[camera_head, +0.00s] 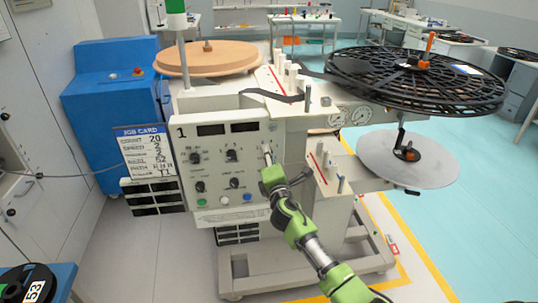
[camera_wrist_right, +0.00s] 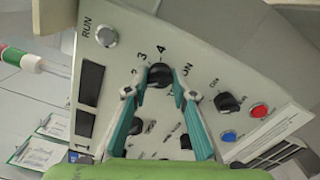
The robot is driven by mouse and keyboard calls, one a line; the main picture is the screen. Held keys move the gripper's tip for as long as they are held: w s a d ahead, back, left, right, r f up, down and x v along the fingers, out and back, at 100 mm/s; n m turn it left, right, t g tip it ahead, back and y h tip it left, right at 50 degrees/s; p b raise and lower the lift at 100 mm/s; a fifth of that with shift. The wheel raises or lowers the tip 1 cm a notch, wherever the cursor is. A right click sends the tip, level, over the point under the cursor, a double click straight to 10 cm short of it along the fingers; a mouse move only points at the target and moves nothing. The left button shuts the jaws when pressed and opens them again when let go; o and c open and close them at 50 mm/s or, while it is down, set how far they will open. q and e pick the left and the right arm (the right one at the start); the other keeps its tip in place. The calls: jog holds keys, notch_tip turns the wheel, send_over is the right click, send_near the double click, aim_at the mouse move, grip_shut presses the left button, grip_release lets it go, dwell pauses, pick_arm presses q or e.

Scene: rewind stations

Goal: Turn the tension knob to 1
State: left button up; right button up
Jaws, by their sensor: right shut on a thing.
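The tension knob (camera_wrist_right: 160,76) is a round black knob on the pale panel in the right wrist view. The figures 3 and 4 show beside it, and part of its label ends in "ON". My right gripper (camera_wrist_right: 155,86) has its teal fingers closed around the knob's sides. In the head view my right gripper (camera_head: 267,160) reaches the right part of the station 1 panel (camera_head: 215,146) and hides the knob there. I cannot tell which figure the pointer is at. My left gripper is not in view.
Other black knobs (camera_head: 233,155) and green, white and blue buttons (camera_head: 247,197) sit close by on the panel. A RUN button (camera_wrist_right: 106,36) and a red button (camera_wrist_right: 259,110) show in the wrist view. A black reel (camera_head: 415,78) overhangs at right. A job card (camera_head: 147,150) hangs at left.

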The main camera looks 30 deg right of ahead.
jog(key=shift+n+p, duration=0.95)
jog(key=shift+n, duration=2.05)
jog(key=shift+f, duration=0.1)
jog(key=o, duration=1.1)
jog(key=v, duration=1.2)
